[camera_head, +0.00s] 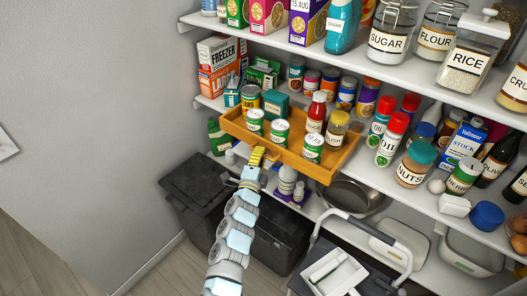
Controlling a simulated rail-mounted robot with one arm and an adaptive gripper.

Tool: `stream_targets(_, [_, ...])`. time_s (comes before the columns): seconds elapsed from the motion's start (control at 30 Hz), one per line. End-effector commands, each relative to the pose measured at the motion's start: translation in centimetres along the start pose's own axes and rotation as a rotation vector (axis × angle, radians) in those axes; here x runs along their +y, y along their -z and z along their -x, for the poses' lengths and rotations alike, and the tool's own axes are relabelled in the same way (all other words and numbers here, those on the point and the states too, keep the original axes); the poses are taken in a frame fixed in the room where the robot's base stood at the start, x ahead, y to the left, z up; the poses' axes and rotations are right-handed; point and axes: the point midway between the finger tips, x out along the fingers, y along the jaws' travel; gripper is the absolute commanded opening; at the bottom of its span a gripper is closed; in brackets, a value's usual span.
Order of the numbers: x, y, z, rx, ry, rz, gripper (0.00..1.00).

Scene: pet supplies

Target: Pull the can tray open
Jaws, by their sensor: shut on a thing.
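The can tray (318,172) is an orange-brown wooden tray on the middle shelf. Its front part juts out past the shelf's front edge. It holds several small cans and jars, among them a green-and-white can (280,133), a red-capped bottle (316,112) and a yellow-topped jar (335,131). My gripper (257,156) has yellow fingers and is shut on the tray's front wall, left of its middle. My arm reaches up to it from the bottom of the view. The exact finger contact is small and partly hidden.
Right of the tray stand red-capped bottles (393,139) and a nuts jar (415,165). Cans and boxes stand behind it. Below are a pan (352,197), dark bins (200,195) and a cart handle (340,219). A grey wall (90,110) bounds the left.

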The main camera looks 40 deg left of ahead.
Motion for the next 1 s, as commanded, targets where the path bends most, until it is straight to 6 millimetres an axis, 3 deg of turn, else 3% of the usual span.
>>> stream_targets(0.4, [0.1, -0.2, 0.3, -0.003, -0.003, 0.000, 0.00])
stream_targets(0.43, [0.1, -0.2, 0.3, -0.002, -0.003, 0.000, 0.18])
stream_targets(0.47, [0.1, -0.2, 0.3, -0.002, -0.002, 0.000, 0.25])
stream_targets(0.8, [0.0, 0.0, 0.3, 0.001, 0.000, 0.000, 0.25])
stream_targets(1.0, [0.0, 0.0, 1.4, 0.003, 0.001, -0.001, 0.25])
